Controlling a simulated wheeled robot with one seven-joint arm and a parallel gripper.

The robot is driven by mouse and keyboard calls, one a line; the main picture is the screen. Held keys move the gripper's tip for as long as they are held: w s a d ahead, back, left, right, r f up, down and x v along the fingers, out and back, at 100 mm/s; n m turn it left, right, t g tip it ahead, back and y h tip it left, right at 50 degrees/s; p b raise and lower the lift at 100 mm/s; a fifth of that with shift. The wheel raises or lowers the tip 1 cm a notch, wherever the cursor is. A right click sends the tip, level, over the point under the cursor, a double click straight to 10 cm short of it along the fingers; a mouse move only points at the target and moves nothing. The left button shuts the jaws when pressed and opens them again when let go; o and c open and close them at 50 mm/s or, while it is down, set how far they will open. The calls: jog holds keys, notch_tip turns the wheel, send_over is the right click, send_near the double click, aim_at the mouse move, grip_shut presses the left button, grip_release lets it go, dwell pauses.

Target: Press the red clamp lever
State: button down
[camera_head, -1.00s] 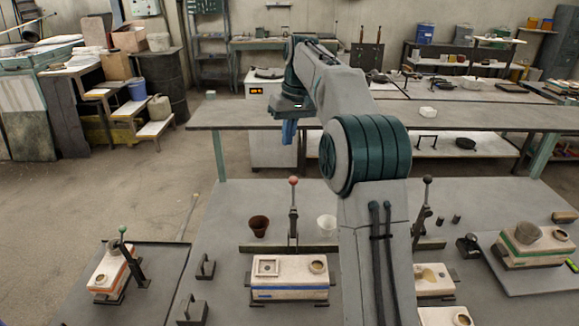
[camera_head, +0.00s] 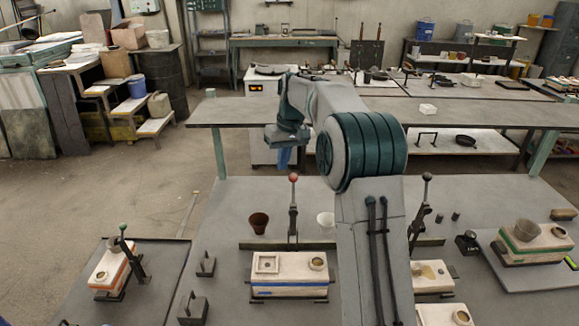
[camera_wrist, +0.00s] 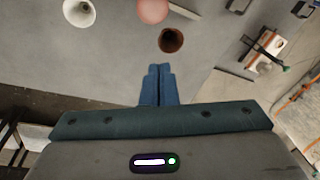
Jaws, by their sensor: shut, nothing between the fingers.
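The red clamp lever (camera_head: 293,180) stands upright on the grey table, a red ball on a dark shaft, behind the white mold block with a blue stripe (camera_head: 290,269). In the wrist view its red ball (camera_wrist: 153,10) shows at the top edge, beyond the fingertips and apart from them. My gripper (camera_head: 284,158) appears just above and left of the ball in the head view. In the wrist view my gripper's blue fingers (camera_wrist: 158,68) are shut together and empty. The lever's shaft is not clear in the wrist view.
A brown cup (camera_head: 259,223) and a white cup (camera_head: 326,222) flank the lever. A black-knobbed lever (camera_head: 427,180) stands right; a green-knobbed lever (camera_head: 123,229) stands left. A long bench (camera_head: 450,115) lies behind. My arm hides part of the table.

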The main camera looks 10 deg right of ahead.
jog(key=shift+s+d+p, duration=0.2)
jog(key=shift+s+d, duration=0.1)
jog(key=shift+s, duration=0.65)
jog(key=shift+s+d+p, duration=0.2)
jog(key=shift+s+d, duration=0.05)
jog(key=shift+s, duration=0.65)
jog(key=shift+a+f+b, duration=0.1)
jog(key=shift+f+b, duration=0.05)
jog(key=shift+b, duration=0.15)
